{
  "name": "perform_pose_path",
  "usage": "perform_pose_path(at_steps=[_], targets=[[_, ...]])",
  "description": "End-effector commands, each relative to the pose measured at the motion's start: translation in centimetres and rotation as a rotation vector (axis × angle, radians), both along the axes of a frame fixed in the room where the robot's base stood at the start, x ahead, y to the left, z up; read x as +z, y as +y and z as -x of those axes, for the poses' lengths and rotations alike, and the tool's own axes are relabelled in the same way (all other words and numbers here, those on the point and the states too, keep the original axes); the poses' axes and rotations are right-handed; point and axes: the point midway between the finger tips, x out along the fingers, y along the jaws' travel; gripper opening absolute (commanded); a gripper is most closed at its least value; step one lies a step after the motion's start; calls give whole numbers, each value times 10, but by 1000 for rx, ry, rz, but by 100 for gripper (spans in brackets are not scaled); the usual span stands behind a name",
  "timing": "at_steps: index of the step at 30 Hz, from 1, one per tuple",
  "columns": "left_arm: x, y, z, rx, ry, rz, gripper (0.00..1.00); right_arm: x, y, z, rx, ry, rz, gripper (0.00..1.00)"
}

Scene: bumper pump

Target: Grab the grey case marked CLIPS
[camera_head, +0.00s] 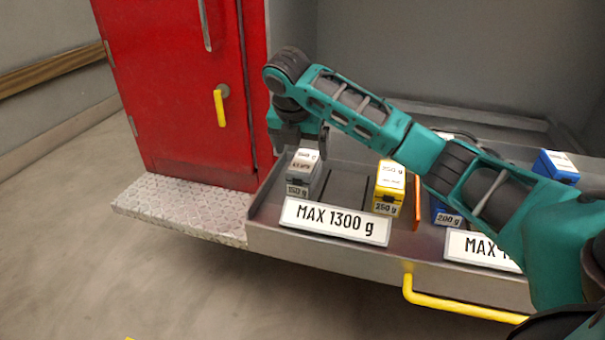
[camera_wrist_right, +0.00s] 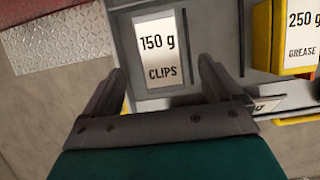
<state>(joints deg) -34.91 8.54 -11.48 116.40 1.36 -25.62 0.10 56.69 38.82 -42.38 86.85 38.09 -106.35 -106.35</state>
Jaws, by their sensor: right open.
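The grey case marked CLIPS (camera_head: 302,172) stands at the left end of the metal tray, with a 150 g label on its front. In the right wrist view its top label, reading 150 g CLIPS (camera_wrist_right: 164,58), lies ahead, between the directions of my two fingers. My right gripper (camera_head: 298,140) is open and empty, just above and behind the case in the head view. In the right wrist view its fingers (camera_wrist_right: 160,88) flank the near end of the case. I cannot tell whether they touch it. My left gripper is out of view.
A yellow 250 g case (camera_head: 388,190), marked GREASE in the wrist view, stands to the right, beside an orange divider (camera_head: 417,203). Blue cases (camera_head: 556,167) stand further right. A MAX 1300 g sign (camera_head: 335,220) fronts the metal tray (camera_head: 262,238). A red cabinet (camera_head: 175,90) rises at left.

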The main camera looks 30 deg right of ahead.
Motion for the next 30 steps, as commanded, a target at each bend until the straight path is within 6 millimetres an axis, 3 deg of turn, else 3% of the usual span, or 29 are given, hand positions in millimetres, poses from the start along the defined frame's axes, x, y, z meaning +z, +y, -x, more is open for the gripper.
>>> perform_pose_path(at_steps=[3,10,18,30], targets=[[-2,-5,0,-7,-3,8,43,-21,-6,-5,0,1,0,92],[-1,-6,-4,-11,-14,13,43,-37,-11,-9,0,-1,-1,92],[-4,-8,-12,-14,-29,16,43,-73,-23,-18,-1,0,-1,92],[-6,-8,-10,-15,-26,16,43,-77,-25,-20,1,-2,0,92]])
